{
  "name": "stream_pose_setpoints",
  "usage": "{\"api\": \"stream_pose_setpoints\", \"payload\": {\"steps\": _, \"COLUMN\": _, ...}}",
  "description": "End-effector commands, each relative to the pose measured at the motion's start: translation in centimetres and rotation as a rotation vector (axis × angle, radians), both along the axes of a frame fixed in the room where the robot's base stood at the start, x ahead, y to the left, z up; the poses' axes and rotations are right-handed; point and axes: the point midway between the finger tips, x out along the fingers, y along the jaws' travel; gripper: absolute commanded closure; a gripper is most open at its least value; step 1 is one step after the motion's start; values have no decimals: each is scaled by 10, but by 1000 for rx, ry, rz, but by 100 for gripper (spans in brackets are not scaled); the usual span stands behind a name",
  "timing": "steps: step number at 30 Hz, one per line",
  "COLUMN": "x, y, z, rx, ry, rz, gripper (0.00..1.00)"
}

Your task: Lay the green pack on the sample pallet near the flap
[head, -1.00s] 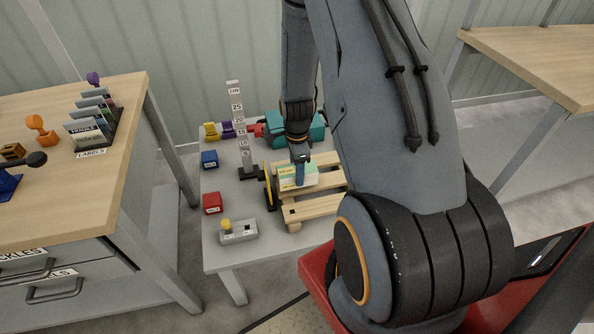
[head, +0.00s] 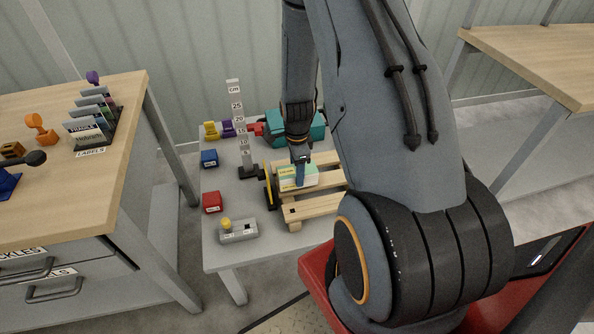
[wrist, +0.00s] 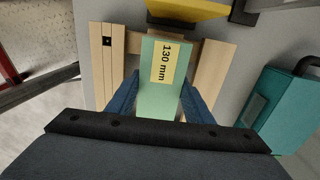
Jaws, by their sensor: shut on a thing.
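The green pack (wrist: 161,105) is pale green with a yellow label reading "130 mm". In the wrist view it lies between the two blue fingers of my gripper (wrist: 160,98), which is shut on it. In the head view my gripper (head: 300,172) holds the pack (head: 291,180) at the left part of the wooden sample pallet (head: 312,207). I cannot tell whether the pack touches the slats. The yellow flap (head: 268,186) stands upright at the pallet's left end, close to the pack. It also shows in the wrist view (wrist: 190,8).
A height gauge (head: 240,130) stands behind the flap. A red block (head: 212,202), a blue block (head: 209,158) and a grey button box (head: 238,232) are on the left of the small table. The pallet's front slats are bare.

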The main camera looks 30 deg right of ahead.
Motion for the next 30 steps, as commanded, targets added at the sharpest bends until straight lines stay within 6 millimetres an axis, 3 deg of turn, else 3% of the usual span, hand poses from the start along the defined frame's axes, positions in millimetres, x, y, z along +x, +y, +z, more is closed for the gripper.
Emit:
{"api": "stream_pose_setpoints", "payload": {"steps": 17, "x": 0, "y": 0, "z": -14, "rx": 0, "ry": 1, "rz": 0, "gripper": 85}}
{"api": "stream_pose_setpoints", "payload": {"steps": 18, "x": 0, "y": 0, "z": -13, "rx": 0, "ry": 0, "rz": 0, "gripper": 50}}
{"api": "stream_pose_setpoints", "payload": {"steps": 21, "x": 0, "y": 0, "z": -13, "rx": 0, "ry": 0, "rz": 0, "gripper": 33}}
{"api": "stream_pose_setpoints", "payload": {"steps": 30, "x": 0, "y": 0, "z": -13, "rx": 0, "ry": 0, "rz": 0, "gripper": 31}}
